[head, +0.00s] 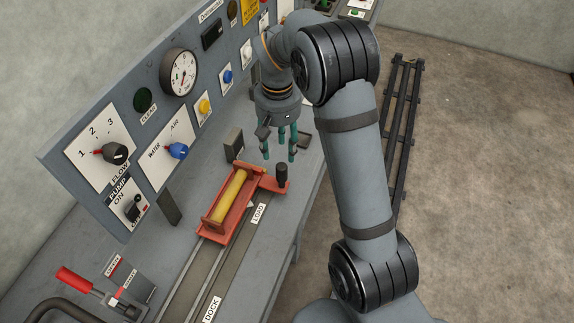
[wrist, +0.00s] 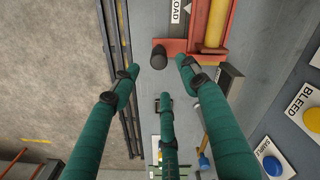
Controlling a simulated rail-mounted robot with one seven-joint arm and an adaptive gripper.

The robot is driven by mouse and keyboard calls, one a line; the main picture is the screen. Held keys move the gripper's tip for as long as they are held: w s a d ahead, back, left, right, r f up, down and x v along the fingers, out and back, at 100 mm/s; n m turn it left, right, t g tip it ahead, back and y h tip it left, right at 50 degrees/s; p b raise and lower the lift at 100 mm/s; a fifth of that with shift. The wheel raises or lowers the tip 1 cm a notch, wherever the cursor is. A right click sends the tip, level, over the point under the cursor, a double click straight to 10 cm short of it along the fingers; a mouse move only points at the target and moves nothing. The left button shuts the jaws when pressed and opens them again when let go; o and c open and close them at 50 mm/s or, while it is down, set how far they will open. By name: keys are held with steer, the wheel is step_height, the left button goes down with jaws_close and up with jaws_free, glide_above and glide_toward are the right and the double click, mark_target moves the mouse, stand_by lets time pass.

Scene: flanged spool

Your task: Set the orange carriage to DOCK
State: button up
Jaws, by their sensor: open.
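The orange carriage (head: 217,219) sits on its rail at the end marked by the LOAD label (head: 258,213), with a yellow spool (head: 231,196) lying in it. An arm on its right side carries an upright black knob (head: 282,173). The DOCK label (head: 211,309) is at the near end of the rail. My gripper (head: 279,151) is open and empty, its teal fingers pointing down above and just beyond the knob. In the wrist view the knob (wrist: 159,57) shows between the fingertips, apart from them, with the carriage (wrist: 225,48) to the right.
A sloped control panel (head: 215,68) with dials and knobs stands along the left of the bench. A red-handled lever (head: 74,279) is at the near left. A grey block (head: 234,141) stands beyond the carriage. The rail (head: 197,272) toward DOCK looks clear.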

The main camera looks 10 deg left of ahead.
mark_target(281, 166)
steer(key=shift+w+d+f, duration=0.15)
steer(key=shift+d+f, duration=0.05)
steer(key=shift+f, duration=0.1)
step_height(281, 166, down, 10)
steer(key=shift+r+p, duration=0.1)
steer(key=shift+p, duration=0.75)
steer(key=shift+w, duration=0.1)
steer(key=shift+c, duration=0.7)
jaws_close()
